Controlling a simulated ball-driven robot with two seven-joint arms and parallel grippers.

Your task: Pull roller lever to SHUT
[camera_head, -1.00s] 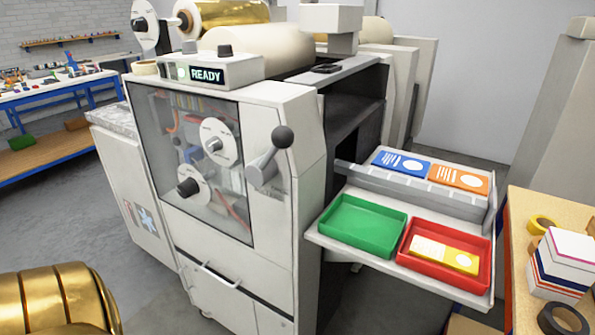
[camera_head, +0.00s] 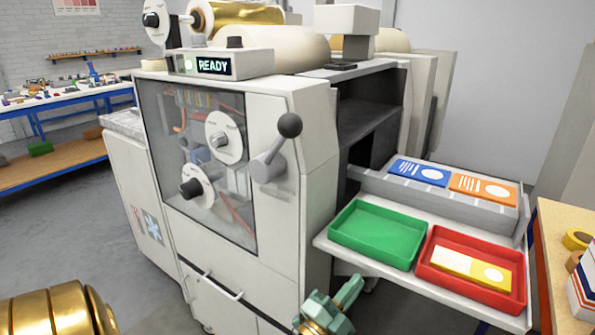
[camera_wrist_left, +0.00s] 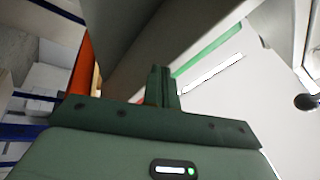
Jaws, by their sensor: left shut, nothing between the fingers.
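The roller lever (camera_head: 268,163) is a grey crank arm on the front of the cream machine, to the right of its clear window. It slants up and right to a dark ball knob (camera_head: 289,125). Any SHUT marking is too small to read. My left gripper (camera_head: 349,290), green, is at the bottom of the head view, well below the lever and apart from it. It is shut and empty. Its closed fingers (camera_wrist_left: 162,88) show in the left wrist view, with a dark ball (camera_wrist_left: 308,101) at the right edge. My right gripper is out of view.
A READY display (camera_head: 213,66) tops the machine. A side shelf (camera_head: 405,280) juts out right of the lever, with a green tray (camera_head: 376,236), a red tray (camera_head: 430,271) and cards. A wooden table (camera_head: 565,218) stands at far right.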

